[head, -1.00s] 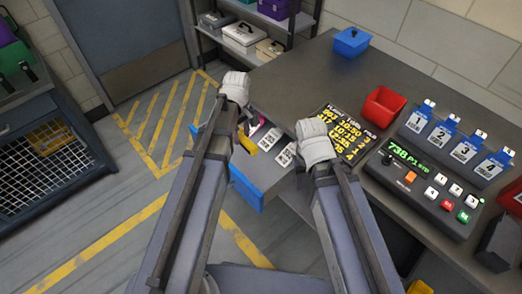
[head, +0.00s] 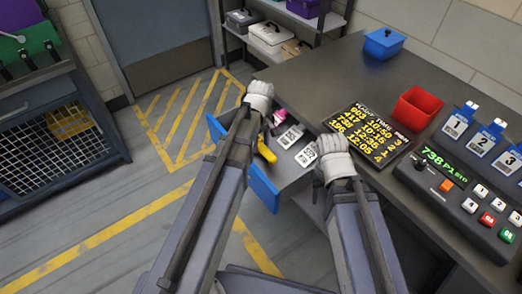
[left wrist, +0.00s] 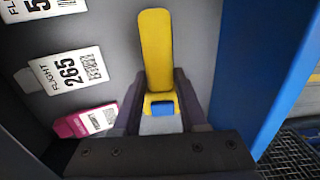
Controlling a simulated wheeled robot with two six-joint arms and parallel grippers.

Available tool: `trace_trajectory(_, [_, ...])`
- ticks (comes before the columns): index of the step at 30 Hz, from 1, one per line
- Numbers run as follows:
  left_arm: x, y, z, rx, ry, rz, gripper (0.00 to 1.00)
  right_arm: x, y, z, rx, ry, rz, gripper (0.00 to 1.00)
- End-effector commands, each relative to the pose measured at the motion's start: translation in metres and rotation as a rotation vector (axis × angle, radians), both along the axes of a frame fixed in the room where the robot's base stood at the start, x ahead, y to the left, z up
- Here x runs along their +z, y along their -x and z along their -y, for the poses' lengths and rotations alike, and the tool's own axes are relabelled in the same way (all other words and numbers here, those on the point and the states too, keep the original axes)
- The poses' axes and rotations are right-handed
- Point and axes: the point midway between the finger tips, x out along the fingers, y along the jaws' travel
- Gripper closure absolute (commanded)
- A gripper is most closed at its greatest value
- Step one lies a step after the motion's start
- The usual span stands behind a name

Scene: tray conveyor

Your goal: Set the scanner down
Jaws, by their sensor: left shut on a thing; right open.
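The yellow scanner (head: 266,151) is in my left gripper (head: 262,112), over the open drawer. The left wrist view shows the scanner (left wrist: 156,45) upright between the two dark fingers, with a small blue part near its base. My left gripper (left wrist: 160,100) is shut on it. I cannot tell whether the scanner touches the drawer floor. The grey drawer with blue edges (head: 263,187) sticks out from the counter. My right gripper (head: 333,165) is open at the drawer's right side, by the counter edge; its fingers are mostly hidden behind its white cuff.
White flight tags (head: 290,136) and a pink tagged item (left wrist: 85,122) lie in the drawer beside the scanner. On the counter are a flight board (head: 368,134), a red bin (head: 417,108), a blue bin (head: 384,43) and a button console (head: 465,195). A mesh-fronted cabinet (head: 55,135) stands left.

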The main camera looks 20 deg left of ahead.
Motion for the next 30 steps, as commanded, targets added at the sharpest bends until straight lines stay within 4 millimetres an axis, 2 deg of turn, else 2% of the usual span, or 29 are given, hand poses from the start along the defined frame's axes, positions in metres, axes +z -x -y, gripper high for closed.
trace_trajectory(1, [-0.0137, 0.0, 0.0, 0.0, 0.0, 0.0, 1.0, -0.0137, 0.0, 0.0, 0.0, 0.0, 0.0, 0.5])
trace_trajectory(3, [-0.0189, 0.0, 0.0, 0.0, 0.0, 0.0, 1.0, -0.0189, 0.0, 0.0, 0.0, 0.0, 0.0, 0.5])
trace_trajectory(16, [-0.0217, 0.0, 0.0, 0.0, 0.0, 0.0, 1.0, -0.0216, 0.0, -0.0001, 0.0, 0.0, 0.0, 0.5])
trace_trajectory(17, [-0.0205, 0.0, 0.0, 0.0, 0.0, 0.0, 0.56, -0.0205, 0.0, 0.0, 0.0, 0.0, 0.0, 0.5])
trace_trajectory(24, [-0.0199, 0.0, 0.0, 0.0, 0.0, 0.0, 0.29, -0.0199, 0.0, 0.0, 0.0, 0.0, 0.0, 0.5])
trace_trajectory(30, [-0.0199, 0.0, 0.0, 0.0, 0.0, 0.0, 0.28, -0.0199, 0.0, 0.0, 0.0, 0.0, 0.0, 0.5])
